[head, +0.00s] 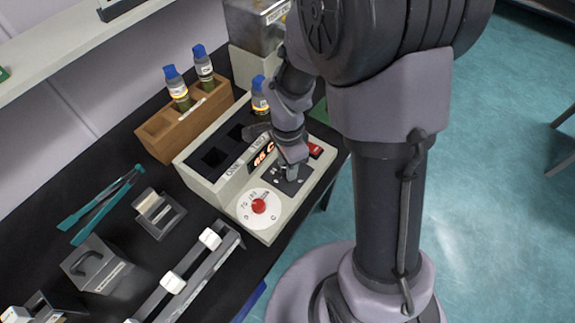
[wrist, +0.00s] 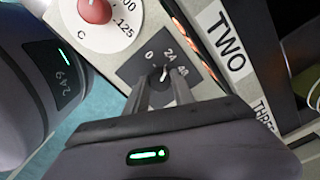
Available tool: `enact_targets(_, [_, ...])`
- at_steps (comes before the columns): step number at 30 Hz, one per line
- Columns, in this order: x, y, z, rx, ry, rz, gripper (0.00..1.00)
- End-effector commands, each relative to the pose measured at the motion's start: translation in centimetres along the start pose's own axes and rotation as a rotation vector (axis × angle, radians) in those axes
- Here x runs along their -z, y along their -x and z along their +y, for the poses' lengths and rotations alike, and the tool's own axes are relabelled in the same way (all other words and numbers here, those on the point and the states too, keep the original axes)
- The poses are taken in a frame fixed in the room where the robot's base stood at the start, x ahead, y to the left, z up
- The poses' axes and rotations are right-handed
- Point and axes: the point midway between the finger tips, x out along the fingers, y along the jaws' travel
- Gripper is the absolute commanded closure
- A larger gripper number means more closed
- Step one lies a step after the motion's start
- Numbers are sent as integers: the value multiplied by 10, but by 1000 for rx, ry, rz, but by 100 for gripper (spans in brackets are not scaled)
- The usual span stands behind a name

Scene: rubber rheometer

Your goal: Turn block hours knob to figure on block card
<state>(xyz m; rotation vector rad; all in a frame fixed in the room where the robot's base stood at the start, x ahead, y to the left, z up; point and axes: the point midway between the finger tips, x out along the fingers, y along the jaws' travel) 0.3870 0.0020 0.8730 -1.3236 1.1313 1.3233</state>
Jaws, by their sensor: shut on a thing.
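The small black hours knob (wrist: 161,72) sits on a dark dial plate marked 0, 24 and 48 in the wrist view. A white mark on it leans up and right; I cannot tell exactly which figure it meets. My gripper (wrist: 160,84) is shut on the knob, one finger on each side. In the head view my gripper (head: 291,172) comes down onto the dark plate (head: 296,187) on the block heater (head: 190,164), hiding the knob. I cannot make out a block card with a readable figure.
Beside the plate is a white dial with a red knob (head: 259,206), also in the wrist view (wrist: 95,10). A wooden rack (head: 170,132) with blue-capped vials stands behind, left.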

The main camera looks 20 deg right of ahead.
Motion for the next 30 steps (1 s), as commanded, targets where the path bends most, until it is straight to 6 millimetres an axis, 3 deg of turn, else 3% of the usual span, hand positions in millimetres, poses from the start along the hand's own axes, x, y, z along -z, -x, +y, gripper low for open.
enact_targets(13, [0, 0, 0, 0, -8, 0, 100])
enact_targets(14, [0, 0, 0, 0, -8, 0, 66])
enact_targets(17, [0, 0, 0, 0, -8, 0, 48])
enact_targets(26, [0, 2, 0, 0, -8, 0, 48])
enact_targets(30, [0, 27, -1, 3, -9, 0, 48])
